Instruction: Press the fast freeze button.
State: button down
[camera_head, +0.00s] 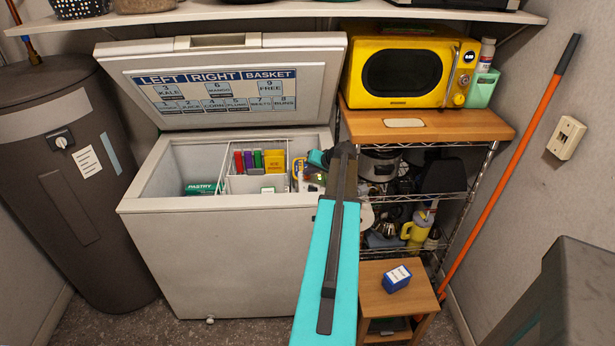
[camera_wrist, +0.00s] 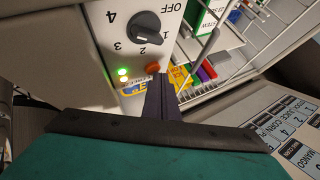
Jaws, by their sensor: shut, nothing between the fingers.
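The open chest freezer (camera_head: 230,250) has a white control panel inside its right end. My gripper (camera_wrist: 163,80) is shut and empty. Its fingertips appear just beside the button; whether they touch it cannot be told. In the head view my arm hides part of the panel area.
A white wire basket (camera_head: 258,183) with coloured boxes stands close to the panel. The raised lid (camera_head: 230,90) is behind. A shelf rack with a yellow microwave (camera_head: 405,72) and a stool (camera_head: 398,298) with a blue box are to the right.

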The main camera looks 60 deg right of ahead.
aim_at(309, 179)
jog(key=shift+r, duration=0.1)
jog(key=shift+r+p, duration=0.3)
jog(key=shift+r, duration=0.5)
jog(key=shift+r, duration=0.15)
jog(key=shift+r+p, duration=1.1)
jog(key=shift+r, duration=1.75)
